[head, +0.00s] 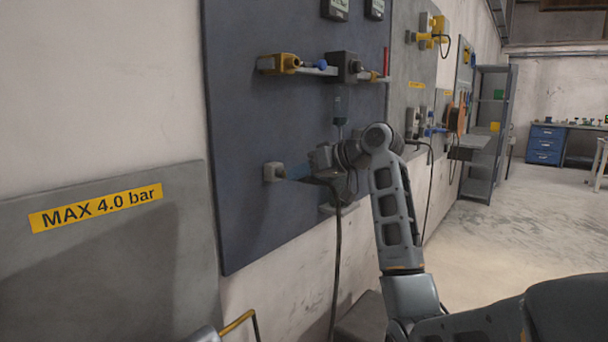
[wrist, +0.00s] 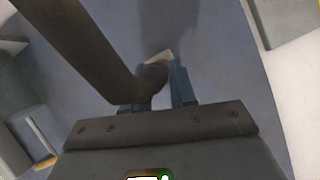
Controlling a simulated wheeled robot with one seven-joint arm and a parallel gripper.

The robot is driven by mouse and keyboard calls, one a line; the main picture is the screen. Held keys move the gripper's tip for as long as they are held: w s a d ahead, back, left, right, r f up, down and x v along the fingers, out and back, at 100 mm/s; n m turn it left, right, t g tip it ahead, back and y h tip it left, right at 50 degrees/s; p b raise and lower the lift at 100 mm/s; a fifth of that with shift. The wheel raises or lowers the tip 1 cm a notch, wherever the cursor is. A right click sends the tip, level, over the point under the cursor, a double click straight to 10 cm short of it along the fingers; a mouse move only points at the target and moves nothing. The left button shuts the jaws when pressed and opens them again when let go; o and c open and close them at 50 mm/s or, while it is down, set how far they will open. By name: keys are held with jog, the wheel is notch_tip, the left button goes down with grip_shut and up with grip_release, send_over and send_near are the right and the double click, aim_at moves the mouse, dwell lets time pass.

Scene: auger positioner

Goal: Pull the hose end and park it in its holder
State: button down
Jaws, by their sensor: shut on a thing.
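My gripper (head: 292,173) is in front of the dark blue panel, with its blue fingers pointing left. In the wrist view my gripper (wrist: 158,86) is shut on the dark hose end (wrist: 154,80), which sits between the two blue fingers. The hose (wrist: 75,45) runs off to the upper left there. In the head view the hose (head: 337,250) hangs down from the gripper. A light grey block (head: 272,172) is on the panel just left of the fingertips. I cannot tell whether the hose end touches it. I cannot make out which part is the holder.
A rail with a yellow valve (head: 285,63), a blue knob (head: 321,65) and a dark box (head: 343,66) is above on the panel (head: 240,120). A small grey fitting (head: 340,110) is above my wrist. The floor (head: 500,240) to the right is mostly clear.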

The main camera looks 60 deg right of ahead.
jog(key=shift+w+d, duration=0.15)
jog(key=shift+w, duration=0.5)
jog(key=c, duration=0.8)
grip_release()
jog(key=shift+v, duration=3.9)
jog(key=shift+d, duration=0.1)
